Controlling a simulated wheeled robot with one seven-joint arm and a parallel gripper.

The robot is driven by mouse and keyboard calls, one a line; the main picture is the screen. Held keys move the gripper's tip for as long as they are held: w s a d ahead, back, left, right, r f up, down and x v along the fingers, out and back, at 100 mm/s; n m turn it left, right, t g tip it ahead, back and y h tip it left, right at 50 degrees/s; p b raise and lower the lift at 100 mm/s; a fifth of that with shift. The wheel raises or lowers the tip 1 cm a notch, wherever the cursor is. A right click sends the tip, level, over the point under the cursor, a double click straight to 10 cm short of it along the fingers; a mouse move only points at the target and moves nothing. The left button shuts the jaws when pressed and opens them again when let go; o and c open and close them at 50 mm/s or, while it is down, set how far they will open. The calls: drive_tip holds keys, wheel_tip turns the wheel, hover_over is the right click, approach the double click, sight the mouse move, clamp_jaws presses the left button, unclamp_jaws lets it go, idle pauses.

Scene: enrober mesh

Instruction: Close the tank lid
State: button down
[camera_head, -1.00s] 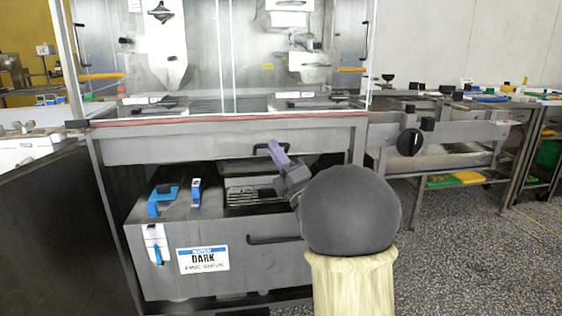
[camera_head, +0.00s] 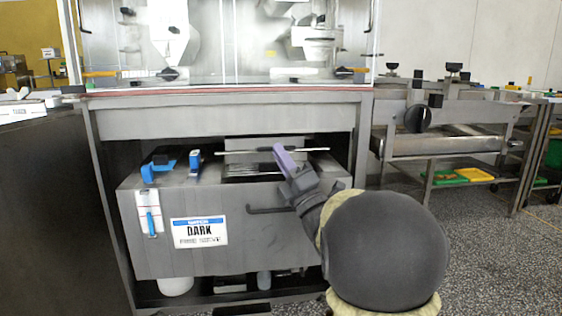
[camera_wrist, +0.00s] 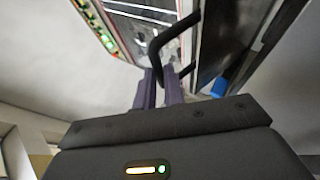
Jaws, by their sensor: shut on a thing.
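The tank (camera_head: 165,250) is a grey metal box under the machine, with a "DARK" label on its front. Its top opening (camera_head: 250,173) shows as a dark slatted area. A thin bright edge with a dark bar handle runs across above the opening; it looks like the tank lid (camera_head: 235,151), seen nearly edge-on. My gripper (camera_head: 280,150) has purple fingers at this handle. In the wrist view, my gripper (camera_wrist: 165,78) is shut on the black bent handle (camera_wrist: 155,50). The lid's hinge and exact tilt are hard to make out.
Blue clips (camera_head: 160,168) sit on the tank top at left. A front bar handle (camera_head: 270,210) is partly behind my arm. The machine's bench edge (camera_head: 220,92) overhangs the tank. A roller table (camera_head: 440,140) stands at right.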

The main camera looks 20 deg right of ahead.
drive_tip(key=shift+s+f+b, duration=0.2)
drive_tip(key=shift+f+b, duration=0.55)
drive_tip(key=shift+f, duration=0.15)
drive_tip(key=c, duration=1.5)
unclamp_jaws()
drive_tip(key=b+v, duration=0.1)
drive_tip(key=v, duration=1.6)
drive_tip(key=shift+s+f, duration=0.1)
